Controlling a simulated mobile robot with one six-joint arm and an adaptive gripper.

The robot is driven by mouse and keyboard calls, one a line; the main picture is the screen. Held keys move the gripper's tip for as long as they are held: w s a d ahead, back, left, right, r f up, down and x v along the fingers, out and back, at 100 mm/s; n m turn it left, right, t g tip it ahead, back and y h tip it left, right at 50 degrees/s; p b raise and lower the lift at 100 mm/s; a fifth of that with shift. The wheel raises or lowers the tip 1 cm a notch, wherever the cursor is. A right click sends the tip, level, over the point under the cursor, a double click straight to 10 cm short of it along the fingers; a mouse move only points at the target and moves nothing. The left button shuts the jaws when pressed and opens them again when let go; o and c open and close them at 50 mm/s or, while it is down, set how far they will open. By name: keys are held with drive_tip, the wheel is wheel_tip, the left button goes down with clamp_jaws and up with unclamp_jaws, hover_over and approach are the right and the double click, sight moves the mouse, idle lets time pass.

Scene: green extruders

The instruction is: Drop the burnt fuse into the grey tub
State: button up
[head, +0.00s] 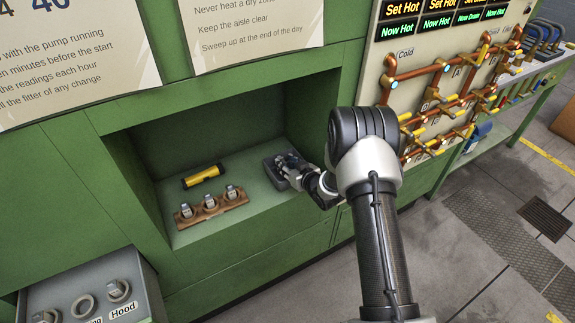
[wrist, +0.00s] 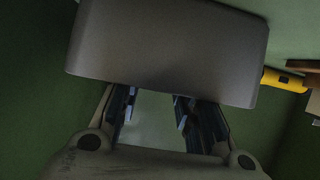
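The grey tub (head: 272,172) stands at the right end of the green alcove. Its plain grey side fills the top of the wrist view (wrist: 170,50). My gripper (head: 286,168) is at the tub's right side in the head view. In the wrist view my gripper (wrist: 157,98) has its two dark fingers apart, with only pale surface seen between them, the tips close to the tub. I cannot tell whether they touch it. None is plainly burnt at this size. The tub's inside is not clearly seen.
A yellow and black torch-like cylinder (head: 202,176) lies behind the rack; its end shows in the wrist view (wrist: 283,80). Alcove walls enclose the shelf. Copper pipes (head: 440,90) project from a panel at right. Clear shelf lies between rack and tub.

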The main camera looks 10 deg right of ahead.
drive_tip(key=shift+o, duration=0.3)
drive_tip(key=shift+s+f, duration=0.1)
drive_tip(key=shift+f, duration=0.1)
drive_tip(key=shift+r+p, duration=0.45)
drive_tip(key=shift+p, duration=0.05)
drive_tip(key=r+p+v, duration=0.1)
drive_tip(key=p+v, duration=0.2)
drive_tip(key=v, duration=0.9)
drive_tip(key=s+d+r+m+g+h, duration=0.1)
drive_tip(key=s+r+g+h, duration=0.15)
drive_tip(key=r, duration=0.75)
drive_tip(key=s+d+r+g+h, duration=0.1)
drive_tip(key=s+d+r+h, duration=0.15)
drive_tip(key=r, duration=0.65)
drive_tip(key=s+a+r+m+g, duration=0.1)
drive_tip(key=s+a+r, duration=0.1)
drive_tip(key=s, duration=0.8)
drive_tip(key=s+a+r+g, duration=0.2)
drive_tip(key=s+r, duration=0.1)
drive_tip(key=s, duration=0.7)
drive_tip(key=s+a+r+m+g, duration=0.1)
drive_tip(key=s+a+r+g, duration=0.1)
drive_tip(key=s, duration=0.8)
drive_tip(key=shift+a+r+m+y, duration=0.3)
drive_tip(key=shift+a+r+y, duration=0.15)
drive_tip(key=shift+r, duration=0.2)
drive_tip(key=shift+s, duration=0.1)
drive_tip(key=shift+a, duration=0.1)
drive_tip(key=shift+c, duration=0.9)
